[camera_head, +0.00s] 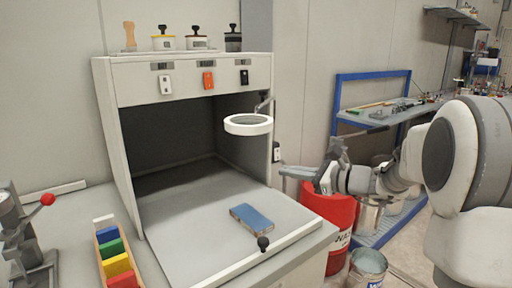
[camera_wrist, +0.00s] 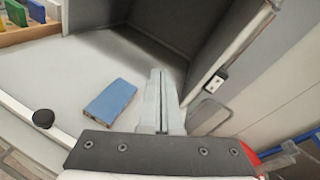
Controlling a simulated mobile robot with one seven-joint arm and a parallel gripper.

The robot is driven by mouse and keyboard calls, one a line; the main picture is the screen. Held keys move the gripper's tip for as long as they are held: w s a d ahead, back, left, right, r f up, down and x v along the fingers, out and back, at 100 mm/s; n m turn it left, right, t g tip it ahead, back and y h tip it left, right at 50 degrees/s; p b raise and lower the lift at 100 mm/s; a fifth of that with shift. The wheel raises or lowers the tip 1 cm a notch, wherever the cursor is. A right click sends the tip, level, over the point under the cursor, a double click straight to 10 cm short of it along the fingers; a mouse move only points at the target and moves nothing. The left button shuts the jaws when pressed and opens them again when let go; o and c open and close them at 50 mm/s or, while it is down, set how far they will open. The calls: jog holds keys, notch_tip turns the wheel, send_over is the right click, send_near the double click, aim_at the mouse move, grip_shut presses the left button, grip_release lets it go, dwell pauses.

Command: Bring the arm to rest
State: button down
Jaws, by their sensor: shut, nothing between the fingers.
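My arm reaches in from the right in the head view, with my gripper (camera_head: 286,171) at its left end, just outside the front right corner of the open cabinet (camera_head: 128,165). In the wrist view my gripper (camera_wrist: 158,74) has its two fingers together with nothing between them. It points toward the cabinet's interior. A blue block (camera_head: 252,218) lies on the cabinet floor, apart from the fingers. It also shows in the wrist view (camera_wrist: 108,101), left of the fingers.
A red bin (camera_head: 330,215) and a metal bucket (camera_head: 367,268) stand below my arm. A white ring lamp (camera_head: 248,124) hangs at the cabinet opening. A rack of coloured blocks (camera_head: 116,262) is at left. A blue-framed bench (camera_head: 375,76) stands behind.

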jog(key=s+a+f+n+g+h, duration=0.1)
jog(key=s+a+n+g+h, duration=0.15)
jog(key=s+n, duration=0.45)
jog(key=s+a+f+n+g+h, duration=0.1)
jog(key=s+a+n+g, duration=0.25)
jog(key=s, duration=0.75)
jog(key=s+d+f+n+t+h, duration=0.1)
jog(key=s+d+f+n+h, duration=0.1)
jog(key=s+d+n+h, duration=0.35)
jog(key=s+d+f+n+h, duration=0.1)
jog(key=s+d+n+h, duration=0.2)
jog(key=s+n, duration=0.5)
notch_tip(320, 180, up, 14)
jog(key=s+m+p, duration=0.1)
jog(key=p, duration=1.3)
jog(key=shift+s+a+f+m, duration=0.15)
jog(key=shift+m, duration=0.25)
